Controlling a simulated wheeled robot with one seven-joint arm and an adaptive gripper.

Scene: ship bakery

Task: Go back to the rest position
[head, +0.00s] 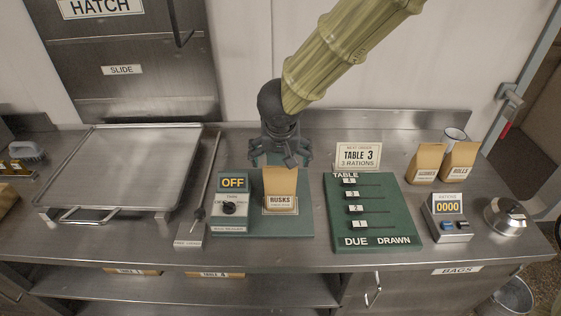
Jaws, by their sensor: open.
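My gripper (281,157) is at the middle of the counter in the head view, pointing down. Its fingers are open, just above or at the top of a brown paper bag labelled BUSKS (281,186). I cannot tell whether the fingers touch the bag; its top is partly hidden by them. The bag stands upright on a green base (262,227), next to a grey control box (230,210) with a dial and an OFF display.
A large metal tray (75,205) lies at the left, with a rod (207,190) beside it. A green TABLE board (405,225), a card (358,156), two bags (426,162), a ration counter (448,228) and a bell (506,217) stand at the right. A cup (455,134) is behind.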

